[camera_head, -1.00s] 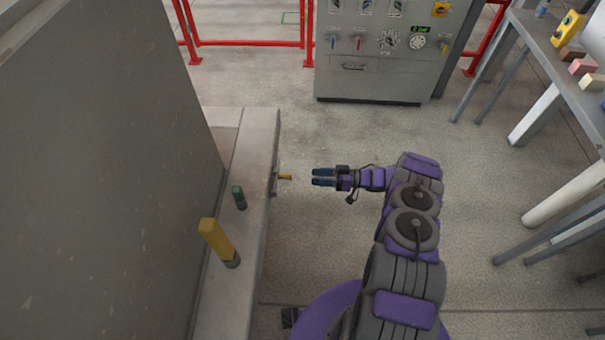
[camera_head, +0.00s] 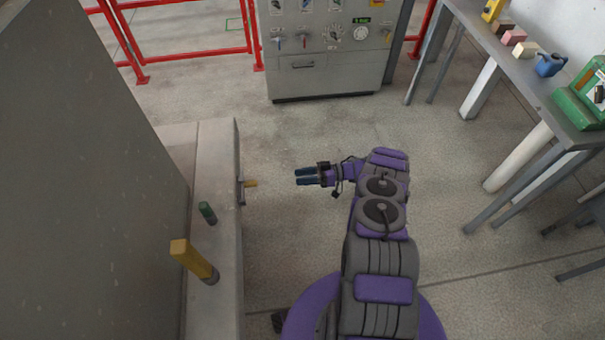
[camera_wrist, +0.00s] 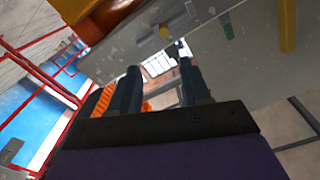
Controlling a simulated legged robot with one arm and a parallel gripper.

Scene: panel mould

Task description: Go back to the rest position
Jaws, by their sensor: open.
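My gripper (camera_head: 306,177) is open and empty in the head view. It points left toward a small brass-coloured peg (camera_head: 250,184) on the side of the grey mould ledge (camera_head: 217,150), with a clear gap between them. A short green handle (camera_head: 207,212) and a larger yellow handle (camera_head: 190,257) stand on the ledge. In the wrist view the two dark fingers (camera_wrist: 157,90) are apart with nothing between them. The green handle (camera_wrist: 226,25) and yellow handle (camera_wrist: 287,25) show at the upper right there.
A grey control cabinet (camera_head: 325,75) stands at the back, with red railings (camera_head: 190,52) to its left. A workbench (camera_head: 500,58) on the right holds small blocks, a blue can (camera_head: 550,65) and a green case (camera_head: 585,98). The floor around my arm is clear.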

